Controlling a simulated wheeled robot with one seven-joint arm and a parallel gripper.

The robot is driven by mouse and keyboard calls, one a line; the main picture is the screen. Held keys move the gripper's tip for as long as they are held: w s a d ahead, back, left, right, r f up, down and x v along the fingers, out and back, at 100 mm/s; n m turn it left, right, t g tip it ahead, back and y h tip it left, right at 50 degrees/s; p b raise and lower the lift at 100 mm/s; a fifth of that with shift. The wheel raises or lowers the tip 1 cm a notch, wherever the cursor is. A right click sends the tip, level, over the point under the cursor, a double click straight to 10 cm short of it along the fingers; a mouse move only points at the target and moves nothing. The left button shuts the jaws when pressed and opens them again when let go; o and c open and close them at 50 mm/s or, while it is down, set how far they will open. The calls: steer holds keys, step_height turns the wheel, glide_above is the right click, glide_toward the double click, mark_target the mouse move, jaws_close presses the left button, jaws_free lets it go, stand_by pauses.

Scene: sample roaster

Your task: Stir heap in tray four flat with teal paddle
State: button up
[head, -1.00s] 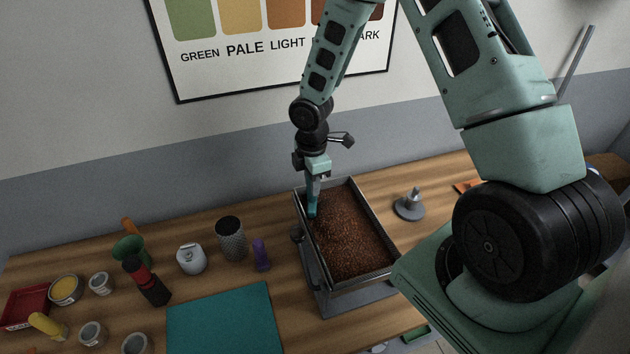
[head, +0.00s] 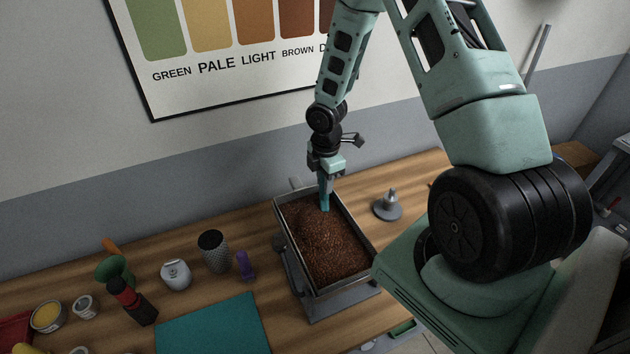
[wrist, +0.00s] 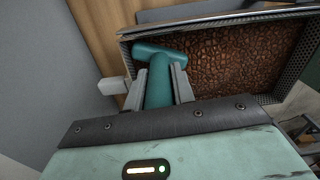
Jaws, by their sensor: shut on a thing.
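The tray (head: 290,262) is a metal box filled with brown beans (head: 328,245), standing on a grey base. The beans cover its floor; they look a little higher toward the far end, but I cannot tell how high. My gripper (head: 326,178) is over the far end of the tray, shut on the teal paddle (head: 325,200). In the wrist view the paddle (wrist: 158,88) is T-shaped, its handle between the two fingers and its crosspiece at the tray's left end. The paddle's lower end meets the beans in the head view. No tray number is readable.
A grey weighted stand (head: 388,205) is right of the tray. A purple object (head: 245,264), a dark mesh cup (head: 214,250), a white jar (head: 176,274) and a teal mat (head: 213,325) lie to the left. The wall poster (head: 230,50) is behind.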

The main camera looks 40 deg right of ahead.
steer(key=shift+d, duration=0.1)
steer(key=w+a+b, duration=0.1)
steer(key=w+a, duration=0.1)
steer(key=a, duration=0.7)
steer(key=shift+w+a, duration=0.2)
steer(key=shift+w, duration=0.15)
steer(key=shift+s+d+p, duration=0.35)
steer(key=shift+s+d, duration=0.1)
steer(key=shift+d, duration=1.15)
steer(key=shift+s+d+p, duration=0.4)
steer(key=shift+s+d, duration=0.1)
steer(key=shift+d, duration=1.05)
steer(key=shift+s+d+p, duration=0.35)
steer(key=shift+s+d, duration=0.1)
steer(key=shift+d, duration=1.15)
steer(key=shift+a, duration=0.1)
steer(key=w+a+b, duration=0.1)
steer(key=w+a, duration=0.1)
steer(key=a, duration=0.7)
steer(key=shift+w+a, duration=0.15)
steer(key=shift+w, duration=0.25)
